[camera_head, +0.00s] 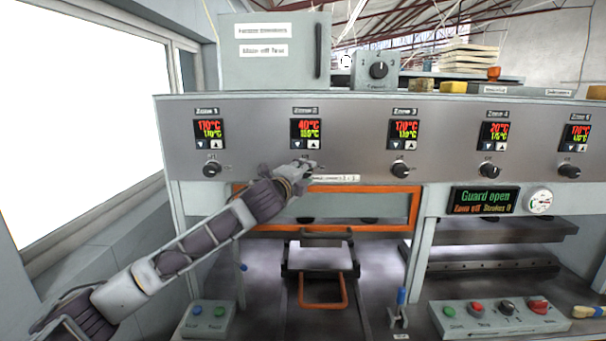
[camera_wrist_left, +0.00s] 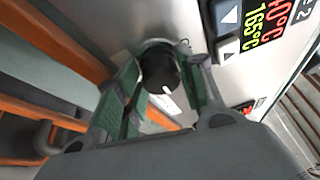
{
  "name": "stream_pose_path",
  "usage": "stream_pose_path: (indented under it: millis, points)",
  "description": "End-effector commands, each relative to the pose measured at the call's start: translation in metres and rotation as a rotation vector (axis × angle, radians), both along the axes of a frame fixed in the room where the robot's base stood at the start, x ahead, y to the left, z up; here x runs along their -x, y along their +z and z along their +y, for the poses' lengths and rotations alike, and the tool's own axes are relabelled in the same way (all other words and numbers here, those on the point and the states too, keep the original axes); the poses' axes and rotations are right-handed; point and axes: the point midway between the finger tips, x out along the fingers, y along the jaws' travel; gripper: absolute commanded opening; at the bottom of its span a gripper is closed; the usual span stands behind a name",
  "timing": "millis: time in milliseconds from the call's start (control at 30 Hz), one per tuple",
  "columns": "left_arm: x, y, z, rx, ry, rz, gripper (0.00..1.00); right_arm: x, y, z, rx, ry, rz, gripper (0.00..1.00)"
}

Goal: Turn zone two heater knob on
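The zone two heater knob (camera_wrist_left: 158,72) is black and round with a white mark, under the zone two display (camera_head: 306,133), which reads 40°C in red. The mark points down and slightly right in the left wrist view. My left gripper (camera_head: 304,172) is at this knob and mostly hides it in the head view. In the left wrist view my left gripper (camera_wrist_left: 160,75) has one green-padded finger on each side of the knob. The pads are close to its sides; whether they touch it I cannot tell. My right gripper is out of view.
Other knobs line the panel: zone one (camera_head: 211,170) left, zone three (camera_head: 400,171) right. An orange guard frame (camera_head: 414,208) is just below. A button box (camera_head: 500,319) stands lower right. The guard display (camera_head: 485,200) reads "Guard open".

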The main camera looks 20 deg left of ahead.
Motion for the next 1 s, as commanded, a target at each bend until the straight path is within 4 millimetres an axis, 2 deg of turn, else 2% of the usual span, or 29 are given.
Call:
stream_pose_path:
  millis: [33,100,567,767,1000]
  points:
    - [0.000,0.000,0.000,0.001,0.000,0.001,0.48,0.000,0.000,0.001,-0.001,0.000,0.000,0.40]
    - [0.000,0.000,0.000,0.001,0.000,0.000,0.57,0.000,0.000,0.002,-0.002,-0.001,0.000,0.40]
    - [0.002,0.001,0.001,0.002,0.001,-0.001,0.57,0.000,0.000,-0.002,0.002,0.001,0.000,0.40]
    - [0.012,0.001,0.002,0.003,0.000,-0.002,0.57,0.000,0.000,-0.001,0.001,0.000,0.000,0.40]
    - [0.034,0.001,0.004,0.001,0.000,-0.001,0.57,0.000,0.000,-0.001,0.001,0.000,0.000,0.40]
